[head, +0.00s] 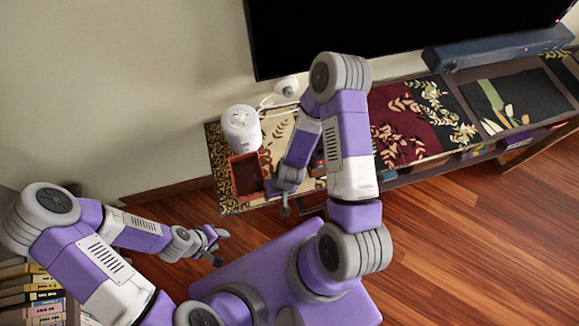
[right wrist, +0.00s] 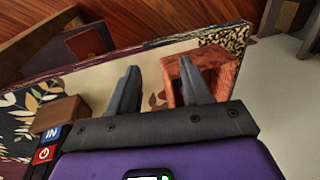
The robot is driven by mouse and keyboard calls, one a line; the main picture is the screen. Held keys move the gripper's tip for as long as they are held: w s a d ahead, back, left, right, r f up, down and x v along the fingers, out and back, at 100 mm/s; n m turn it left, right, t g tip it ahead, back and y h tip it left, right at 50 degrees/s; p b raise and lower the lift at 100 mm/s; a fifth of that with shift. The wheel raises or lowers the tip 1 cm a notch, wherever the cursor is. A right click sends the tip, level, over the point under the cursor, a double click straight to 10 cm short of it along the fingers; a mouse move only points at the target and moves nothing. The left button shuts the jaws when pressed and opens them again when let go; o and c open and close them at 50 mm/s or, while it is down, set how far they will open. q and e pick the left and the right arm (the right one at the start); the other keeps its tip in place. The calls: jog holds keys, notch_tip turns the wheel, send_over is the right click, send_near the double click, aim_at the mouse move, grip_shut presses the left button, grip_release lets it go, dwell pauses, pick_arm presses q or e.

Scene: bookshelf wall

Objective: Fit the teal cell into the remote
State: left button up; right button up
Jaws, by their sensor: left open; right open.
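I cannot make out the teal cell or the remote in either view. My left gripper (head: 221,248) is open and empty over the floor, in front of the cabinet and apart from it. My right gripper (head: 277,200) is at the cabinet's front edge, beside a red-brown open box (head: 236,180). In the right wrist view my right gripper (right wrist: 160,85) is open, with nothing seen between its fingers. One finger overlaps the red-brown box (right wrist: 228,75) there. My right arm hides part of the cabinet top in the head view.
A small brown block (right wrist: 62,114) lies near blue "IN" (right wrist: 51,134) and red power-symbol (right wrist: 43,154) markers. A television (head: 400,30) and soundbar (head: 500,48) are behind.

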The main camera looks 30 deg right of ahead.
jog(key=w+d+r+h, duration=0.1)
jog(key=w+d, duration=0.1)
jog(key=d, duration=0.1)
jog(key=w+d+r+h, duration=0.1)
jog(key=d, duration=0.1)
jog(key=w+d+r+g, duration=0.1)
jog(key=w+d, duration=0.1)
jog(key=d, duration=0.1)
jog(key=shift+w+d+h, duration=0.3)
jog(key=shift+w+h, duration=0.05)
jog(key=shift+h, duration=0.05)
jog(key=shift+w+d+r+g, duration=0.2)
jog(key=shift+w+r+g, duration=0.1)
jog(key=shift+r, duration=0.3)
notch_tip(320, 180, down, 8)
jog(key=b, duration=0.5)
jog(key=shift+r, duration=0.2)
jog(key=shift+s+r, duration=0.1)
grip_shut()
